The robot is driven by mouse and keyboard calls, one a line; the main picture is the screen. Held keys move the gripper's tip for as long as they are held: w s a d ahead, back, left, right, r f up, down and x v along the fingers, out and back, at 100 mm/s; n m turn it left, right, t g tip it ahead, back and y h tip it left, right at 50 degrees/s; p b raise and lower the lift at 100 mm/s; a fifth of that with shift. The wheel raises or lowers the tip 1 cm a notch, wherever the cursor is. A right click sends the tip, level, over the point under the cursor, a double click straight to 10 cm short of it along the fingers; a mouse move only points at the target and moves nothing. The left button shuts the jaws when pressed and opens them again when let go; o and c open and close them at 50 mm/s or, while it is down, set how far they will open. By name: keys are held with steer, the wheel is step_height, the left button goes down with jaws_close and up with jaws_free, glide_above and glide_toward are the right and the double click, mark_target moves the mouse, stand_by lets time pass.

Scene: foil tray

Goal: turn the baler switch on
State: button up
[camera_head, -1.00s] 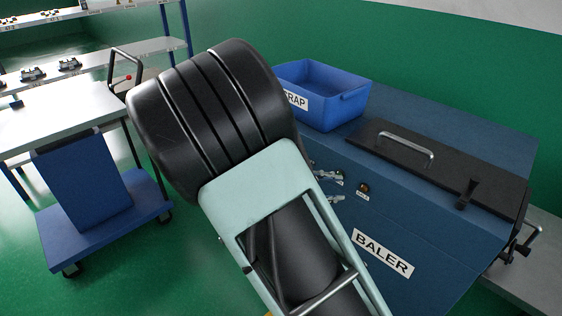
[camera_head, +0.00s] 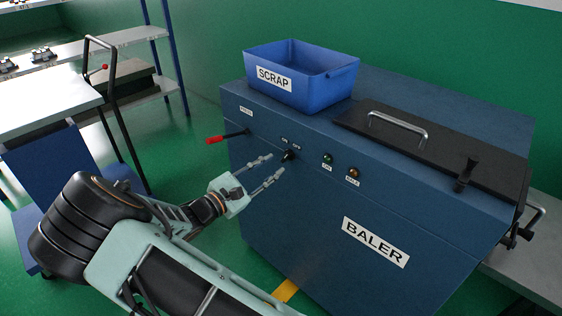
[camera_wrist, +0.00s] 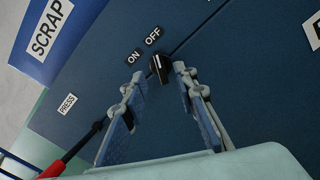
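The baler (camera_head: 310,215) is a dark blue cabinet. Its switch (camera_head: 289,155) is a small black rotary knob on the sloped front panel. In the wrist view the knob (camera_wrist: 160,68) sits below the ON label (camera_wrist: 134,56) and the OFF label (camera_wrist: 153,36); I cannot tell for sure which one it points at. My gripper (camera_head: 275,164) is open and empty, its fingers reaching toward the knob. In the wrist view my gripper's fingertips (camera_wrist: 159,76) lie on either side of the knob, and I see no clear contact.
A red-handled press lever (camera_head: 216,140) sticks out left of the switch. A green lamp (camera_head: 327,159) and an amber lamp (camera_head: 353,174) are to its right. The blue scrap bin (camera_head: 335,89) and a black lid (camera_head: 425,150) are on top. A trolley (camera_head: 40,165) stands at left.

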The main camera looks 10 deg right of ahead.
mark_target(285, 157)
steer(key=x, duration=0.5)
jaws_close()
